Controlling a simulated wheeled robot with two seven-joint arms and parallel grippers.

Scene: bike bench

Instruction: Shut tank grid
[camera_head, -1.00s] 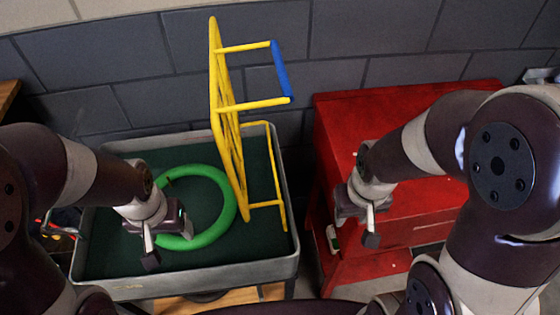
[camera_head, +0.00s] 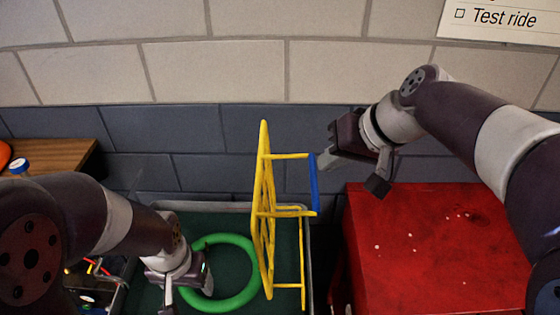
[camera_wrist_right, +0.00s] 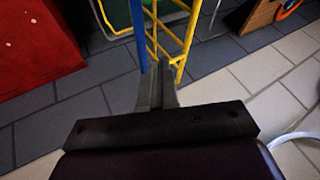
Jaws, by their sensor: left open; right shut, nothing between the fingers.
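The yellow tank grid (camera_head: 264,215) stands upright, raised, over the grey tank (camera_head: 308,245) with its dark green inside. Its blue handle bar (camera_head: 315,190) faces right. My right gripper (camera_head: 325,159) is shut and empty, right at the upper end of the blue bar; I cannot tell whether it touches. In the right wrist view, the closed fingers (camera_wrist_right: 157,85) point toward the blue bar (camera_wrist_right: 138,35) and yellow grid (camera_wrist_right: 180,50). My left gripper (camera_head: 207,275) is open over the tank's left side, by the green ring (camera_head: 248,292).
A red cabinet (camera_head: 440,235) stands right of the tank, below my right arm. A brick wall (camera_head: 220,75) rises behind. A wooden top (camera_head: 60,158) with a blue-capped bottle (camera_head: 19,166) is at left. Grey floor tiles (camera_wrist_right: 85,110) show in the wrist view.

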